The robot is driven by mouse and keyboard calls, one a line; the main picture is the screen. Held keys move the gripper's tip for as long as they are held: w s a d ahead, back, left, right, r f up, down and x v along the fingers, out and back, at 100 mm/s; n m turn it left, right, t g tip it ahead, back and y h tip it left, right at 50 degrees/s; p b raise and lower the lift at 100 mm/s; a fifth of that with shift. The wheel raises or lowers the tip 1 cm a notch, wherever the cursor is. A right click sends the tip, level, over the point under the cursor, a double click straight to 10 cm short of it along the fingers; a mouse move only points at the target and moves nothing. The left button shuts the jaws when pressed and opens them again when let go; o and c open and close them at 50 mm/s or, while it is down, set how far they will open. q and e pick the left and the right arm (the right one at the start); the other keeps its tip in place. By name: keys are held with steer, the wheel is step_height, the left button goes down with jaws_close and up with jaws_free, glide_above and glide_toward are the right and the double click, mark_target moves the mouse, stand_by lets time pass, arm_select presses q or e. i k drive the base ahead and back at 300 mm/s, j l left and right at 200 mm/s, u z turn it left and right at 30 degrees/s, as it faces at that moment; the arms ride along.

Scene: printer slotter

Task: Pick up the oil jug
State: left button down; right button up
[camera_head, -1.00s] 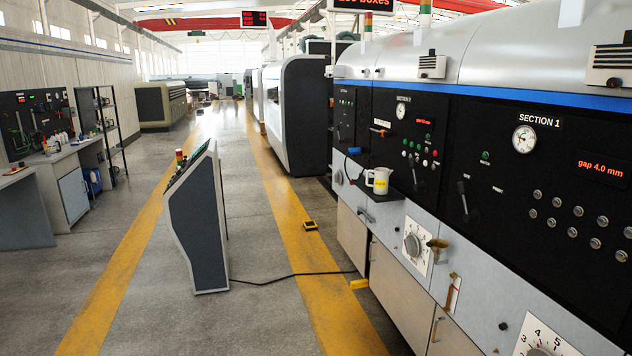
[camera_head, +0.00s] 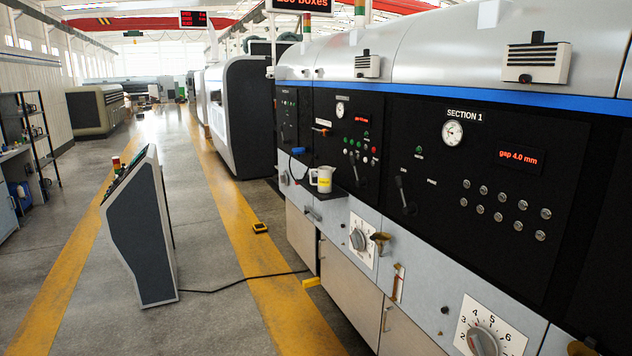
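The oil jug (camera_head: 323,180) is a small white jug with a yellow label. It stands upright on a small dark shelf (camera_head: 329,193) that juts from the front of the machine, right of the middle of the head view. Its handle appears to be on the left side. Neither of my grippers shows in the head view, and nothing touches the jug from outside.
The long machine (camera_head: 440,170) with black panels, dials and levers fills the right side. A grey control console (camera_head: 143,235) stands on the floor at left. A cable (camera_head: 240,283) crosses the floor from it to the machine. The yellow-striped aisle between them is mostly clear.

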mark_target(325, 172)
steer(key=z, duration=1.6)
steer(key=u, duration=1.9)
steer(key=i+l+u, duration=0.15)
steer(key=i+u, duration=0.2)
steer(key=i+l+u, duration=0.15)
steer(key=u, duration=0.15)
steer(key=i, duration=0.05)
